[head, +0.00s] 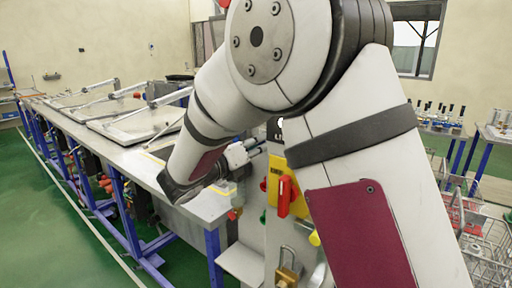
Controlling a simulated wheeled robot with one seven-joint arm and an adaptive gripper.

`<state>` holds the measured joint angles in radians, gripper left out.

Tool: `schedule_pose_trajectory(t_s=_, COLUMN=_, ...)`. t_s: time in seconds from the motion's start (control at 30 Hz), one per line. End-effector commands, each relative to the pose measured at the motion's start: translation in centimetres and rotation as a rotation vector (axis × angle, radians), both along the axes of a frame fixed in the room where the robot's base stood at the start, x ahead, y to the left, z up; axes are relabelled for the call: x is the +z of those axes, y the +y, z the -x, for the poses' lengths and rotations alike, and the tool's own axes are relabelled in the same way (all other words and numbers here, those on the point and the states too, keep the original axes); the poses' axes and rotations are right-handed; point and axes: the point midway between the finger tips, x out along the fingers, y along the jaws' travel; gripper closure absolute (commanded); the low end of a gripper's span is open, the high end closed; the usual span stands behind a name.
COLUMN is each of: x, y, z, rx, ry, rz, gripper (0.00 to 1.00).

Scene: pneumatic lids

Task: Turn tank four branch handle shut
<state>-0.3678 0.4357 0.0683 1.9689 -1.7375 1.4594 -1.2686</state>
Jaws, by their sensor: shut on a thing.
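My arm fills the middle and right of the head view and bends down to a wrist at the near end of the bench. My gripper (239,174) shows small and dark beyond the wrist, partly hidden by it. It is shut on a handle, but the grip itself is too small and covered to make out. A small red handle (235,214) shows just below it, by the bench's end. Which way the handle points is not clear.
The long bench (92,118) on blue legs carries several tilted lids (138,122). A yellow panel with a red rotary handle (284,196) and a brass padlock (288,274) stand close, right of the gripper. Wire baskets (487,250) lie at right. Green floor (45,215) is free at left.

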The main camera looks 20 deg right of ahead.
Motion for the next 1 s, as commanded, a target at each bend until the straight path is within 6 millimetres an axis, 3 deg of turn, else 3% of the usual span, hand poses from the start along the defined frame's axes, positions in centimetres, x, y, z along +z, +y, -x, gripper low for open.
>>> schedule_pose_trajectory(t_s=1.0, x=-0.29, y=-0.29, z=0.33, rx=0.002, ry=-0.776, rz=-0.565, gripper=1.00)
